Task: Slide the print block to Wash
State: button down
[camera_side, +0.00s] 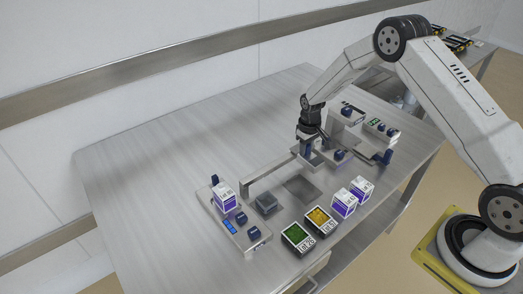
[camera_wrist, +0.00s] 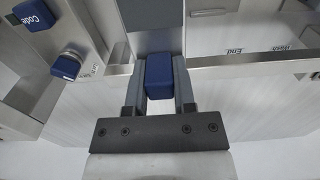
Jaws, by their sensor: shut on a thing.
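My gripper (camera_wrist: 160,84) is shut on a blue block (camera_wrist: 159,76), which appears to be the print block's grip; one dark finger lies on each side of it. A grey metal piece runs from the blue block to the top of the wrist view. Right of it, a metal rail (camera_wrist: 225,64) carries the upside-down words End and Wash; Wash (camera_wrist: 283,48) is the farther of the two. In the side view my gripper (camera_side: 309,156) is low over the fixture at the rail's right end, and hides the block there.
Blue knobs (camera_wrist: 67,66) sit close left of my gripper in the wrist view. In the side view, a panel with knobs (camera_side: 239,222) and a purple-white box (camera_side: 225,198) stands left. Green (camera_side: 297,235) and yellow (camera_side: 318,217) trays and two cartons (camera_side: 344,203) stand in front. The table's left is clear.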

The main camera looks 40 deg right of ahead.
jog(key=shift+s+a+f, duration=0.1)
jog(key=shift+a, duration=9.7)
jog(key=shift+c, duration=2.4)
grip_release()
notch_tip(320, 180, up, 7)
